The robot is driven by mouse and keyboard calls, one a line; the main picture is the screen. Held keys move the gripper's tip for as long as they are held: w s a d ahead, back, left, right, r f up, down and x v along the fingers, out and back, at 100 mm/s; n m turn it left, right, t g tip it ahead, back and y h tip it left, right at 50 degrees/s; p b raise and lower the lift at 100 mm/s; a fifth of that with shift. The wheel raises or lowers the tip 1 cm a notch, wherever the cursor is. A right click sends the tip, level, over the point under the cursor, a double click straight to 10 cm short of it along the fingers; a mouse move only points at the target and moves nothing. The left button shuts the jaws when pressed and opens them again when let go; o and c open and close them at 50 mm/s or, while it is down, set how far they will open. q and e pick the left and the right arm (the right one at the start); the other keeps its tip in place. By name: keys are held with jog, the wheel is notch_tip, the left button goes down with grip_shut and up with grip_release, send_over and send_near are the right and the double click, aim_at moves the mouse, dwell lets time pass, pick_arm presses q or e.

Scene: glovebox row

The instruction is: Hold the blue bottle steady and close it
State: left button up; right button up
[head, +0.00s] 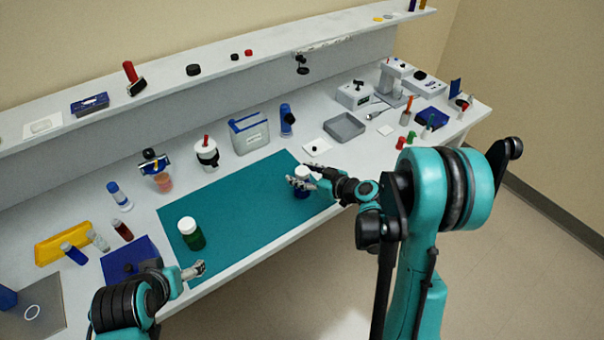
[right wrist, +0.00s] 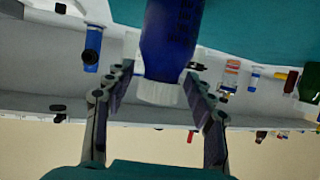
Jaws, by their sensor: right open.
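The blue bottle (head: 303,191) stands upright on the teal mat (head: 245,200), towards its right end. A white cap (right wrist: 160,93) sits on the bottle's top; I cannot tell how tightly. My right gripper (head: 300,181) is open at the bottle's capped end. In the right wrist view the bottle (right wrist: 168,40) appears upside down, with the open fingers (right wrist: 159,82) on both sides of it and gaps visible. My left gripper (head: 198,269) is low at the mat's front left edge, away from the blue bottle; its finger opening is unclear.
A green bottle (head: 191,238) with a white lid stands on the mat's left part, near my left gripper. A white jar (head: 206,155), a grey-blue container (head: 250,135) and a grey tray (head: 344,127) stand behind the mat. The mat's middle is clear.

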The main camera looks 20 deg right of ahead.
jog(key=shift+r, duration=0.25)
jog(key=p+v, duration=0.2)
jog(key=v, duration=1)
jog(key=shift+p, duration=0.35)
jog(key=s+a+r+m+g+h, duration=0.2)
jog(key=s+m+h, duration=0.1)
jog(key=s, duration=0.5)
jog(key=s+a+r+m+g+h, duration=0.2)
jog(key=s+a+m+h, duration=0.1)
jog(key=s, duration=0.5)
jog(key=shift+s+a+r+g+h, duration=0.2)
jog(key=shift+a+r+g+h, duration=0.15)
jog(key=shift+h, duration=0.35)
